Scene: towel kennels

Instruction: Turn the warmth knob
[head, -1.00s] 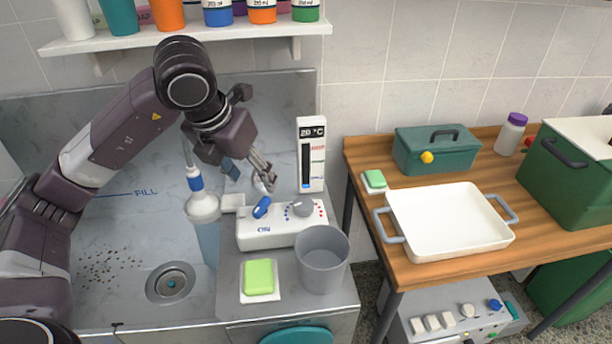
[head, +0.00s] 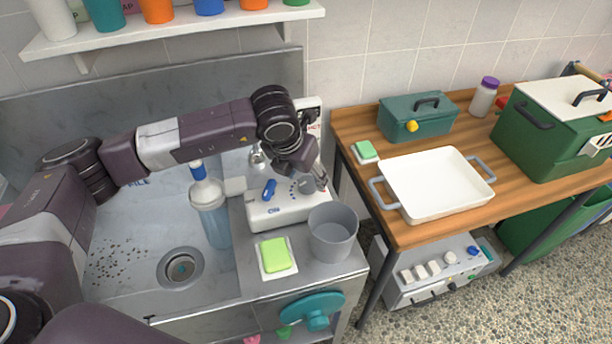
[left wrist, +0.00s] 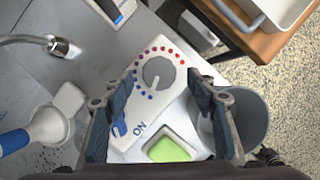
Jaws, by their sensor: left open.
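The warmth knob (head: 306,184) is a round grey dial on the white control box (head: 262,214). In the left wrist view the knob (left wrist: 157,72) has blue dots on one side and red dots on the other. A blue lever (head: 269,189) marked ON sits beside it. My left gripper (head: 319,183) is over the knob end of the box. In the left wrist view its open fingers (left wrist: 158,92) frame the box, with the knob between and beyond the tips; I cannot tell whether they touch it. My arm partly hides the thermometer panel (head: 309,104).
A grey bin (head: 333,238) and a green sponge (head: 275,254) stand close in front of the box. A blue-handled shower head (head: 205,194) is left of it over the sink. A shelf of bottles (head: 180,34) is above. A wooden table with a white tray (head: 435,182) is at right.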

